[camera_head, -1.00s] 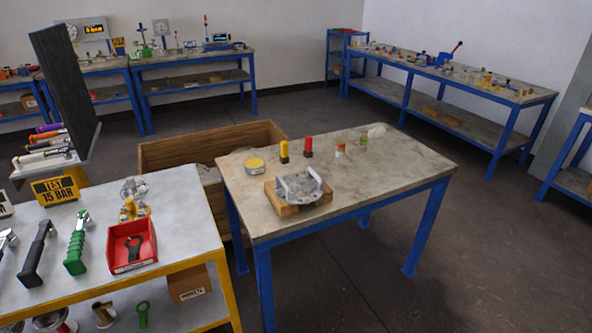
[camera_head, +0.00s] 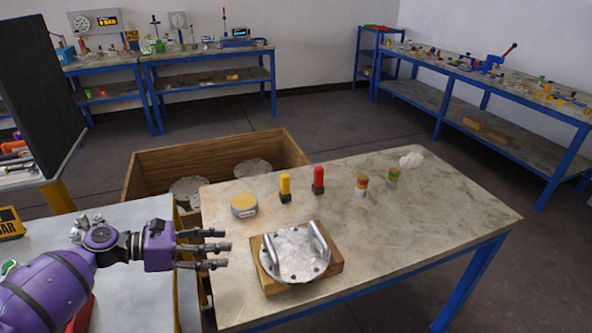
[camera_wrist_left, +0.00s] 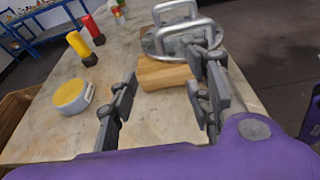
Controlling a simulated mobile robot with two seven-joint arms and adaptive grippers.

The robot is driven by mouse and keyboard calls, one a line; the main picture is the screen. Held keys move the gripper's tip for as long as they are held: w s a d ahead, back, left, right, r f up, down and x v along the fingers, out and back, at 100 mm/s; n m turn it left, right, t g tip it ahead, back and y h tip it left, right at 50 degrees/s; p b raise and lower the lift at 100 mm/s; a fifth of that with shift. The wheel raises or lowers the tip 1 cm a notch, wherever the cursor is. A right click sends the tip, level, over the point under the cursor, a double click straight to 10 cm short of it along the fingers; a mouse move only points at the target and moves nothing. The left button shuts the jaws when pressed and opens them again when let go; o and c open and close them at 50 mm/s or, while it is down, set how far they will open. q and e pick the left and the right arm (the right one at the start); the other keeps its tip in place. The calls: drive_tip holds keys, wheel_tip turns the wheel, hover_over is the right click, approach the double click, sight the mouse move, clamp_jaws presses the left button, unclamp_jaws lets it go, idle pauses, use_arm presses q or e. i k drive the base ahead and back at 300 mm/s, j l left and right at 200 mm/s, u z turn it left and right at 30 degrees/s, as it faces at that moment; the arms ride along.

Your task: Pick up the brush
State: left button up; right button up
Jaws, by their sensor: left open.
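No item is plainly recognisable as a brush. Two upright items with dark square bases stand on the stone-topped table: a yellow one (camera_head: 285,186) and a red one (camera_head: 318,179). Both also show at upper left in the left wrist view, the yellow one (camera_wrist_left: 80,46) nearer. My left gripper (camera_head: 224,248), on a purple arm, is open and empty at the table's left edge. It is left of a metal flange with two handles (camera_head: 296,257) and apart from the yellow and red items. My right gripper is not in view.
A round yellow-topped tin (camera_head: 244,206) sits near the table's left edge. The flange rests on a wooden block (camera_head: 330,277). Two small banded jars (camera_head: 361,187) (camera_head: 393,178) and a crumpled white cloth (camera_head: 411,160) are farther back. A wooden crate (camera_head: 215,155) stands behind. The table's right side is clear.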

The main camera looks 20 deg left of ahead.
sight(285, 194)
drive_tip(key=i, duration=0.95)
